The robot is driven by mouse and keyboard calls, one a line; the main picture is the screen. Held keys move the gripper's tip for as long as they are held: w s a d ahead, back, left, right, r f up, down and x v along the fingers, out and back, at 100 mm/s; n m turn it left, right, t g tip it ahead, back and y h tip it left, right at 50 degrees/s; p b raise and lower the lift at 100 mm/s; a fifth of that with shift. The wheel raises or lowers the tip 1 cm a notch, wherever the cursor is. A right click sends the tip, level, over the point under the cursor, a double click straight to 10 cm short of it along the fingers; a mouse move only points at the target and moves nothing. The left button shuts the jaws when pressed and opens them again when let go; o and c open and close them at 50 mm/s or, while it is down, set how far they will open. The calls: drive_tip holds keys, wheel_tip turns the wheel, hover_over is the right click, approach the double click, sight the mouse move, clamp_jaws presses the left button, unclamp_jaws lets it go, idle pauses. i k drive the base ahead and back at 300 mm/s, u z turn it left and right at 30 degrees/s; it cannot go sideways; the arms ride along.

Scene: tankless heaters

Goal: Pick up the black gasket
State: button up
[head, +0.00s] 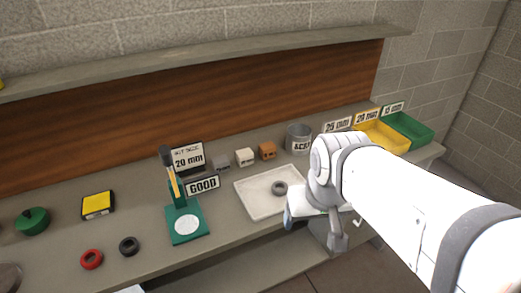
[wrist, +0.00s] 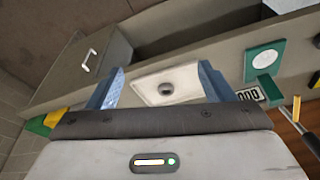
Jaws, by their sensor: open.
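A black gasket (head: 128,246) lies flat on the bench at the front left, just right of a red gasket (head: 91,259). A dark grey ring (head: 280,188) lies on a white tray (head: 258,206); it also shows in the wrist view (wrist: 166,88). My gripper (wrist: 162,68) is open and empty, its blue fingers either side of the tray in the wrist view. In the head view it is near the tray's right front side, mostly hidden by my arm. A dark ring (wrist: 317,41) is cut off at the wrist view's right edge.
Small blocks (head: 245,157) and a metal can (head: 298,138) are behind. Yellow (head: 384,138) and green bins (head: 408,130) are at right. A shelf runs above.

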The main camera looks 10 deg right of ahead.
sight(127, 241)
drive_tip(key=u, duration=1.35)
drive_tip(key=k, duration=0.5)
drive_tip(key=u, duration=0.65)
drive_tip(key=i, duration=1.15)
drive_tip(key=z, duration=0.25)
